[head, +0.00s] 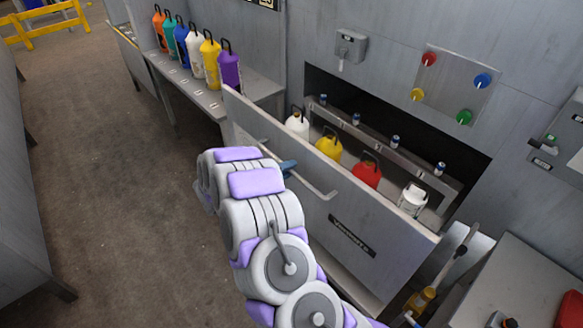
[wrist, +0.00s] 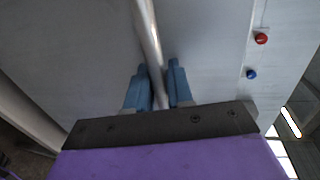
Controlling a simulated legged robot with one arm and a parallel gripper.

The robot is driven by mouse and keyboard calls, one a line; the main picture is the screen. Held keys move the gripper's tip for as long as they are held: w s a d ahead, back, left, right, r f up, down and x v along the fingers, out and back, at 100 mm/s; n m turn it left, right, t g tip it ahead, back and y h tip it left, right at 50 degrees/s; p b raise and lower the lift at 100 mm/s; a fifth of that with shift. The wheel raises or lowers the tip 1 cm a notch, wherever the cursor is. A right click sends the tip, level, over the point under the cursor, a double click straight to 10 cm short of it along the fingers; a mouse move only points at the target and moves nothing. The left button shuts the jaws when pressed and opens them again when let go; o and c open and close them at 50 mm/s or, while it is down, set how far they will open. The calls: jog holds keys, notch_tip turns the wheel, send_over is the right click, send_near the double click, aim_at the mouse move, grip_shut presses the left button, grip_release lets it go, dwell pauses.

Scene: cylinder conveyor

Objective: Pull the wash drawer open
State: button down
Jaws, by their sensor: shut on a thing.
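The wash drawer (head: 300,200) stands pulled out from the grey wall, its labelled front panel facing my arm. Inside it several handled cylinders stand upright in a row, including a yellow one (head: 328,148) and a red one (head: 366,174). The drawer's metal bar handle (head: 318,190) runs along the front panel. In the wrist view the handle (wrist: 147,30) passes between the two blue fingers of my gripper (wrist: 157,70), which is shut on it. In the head view my arm hides most of the gripper (head: 288,168); only a blue part shows at the handle.
A shelf (head: 205,97) with several coloured cylinders stands at the left of the drawer. A button panel (head: 450,85) is on the wall above. A grey table (head: 515,275) is close on the right. The brown floor (head: 110,150) at left is clear.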

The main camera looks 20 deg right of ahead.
jog(key=shift+s+f, duration=0.2)
jog(key=shift+f, duration=0.05)
jog(key=c, duration=1.3)
grip_release()
jog(key=shift+w, duration=0.1)
jog(key=shift+o, duration=0.9)
jog(key=shift+w, duration=0.1)
jog(key=shift+d+r, duration=0.1)
jog(key=shift+d, duration=0.05)
jog(key=p+v, duration=0.2)
jog(key=v, duration=1.5)
jog(key=shift+a+p, duration=0.25)
jog(key=shift+p, duration=0.1)
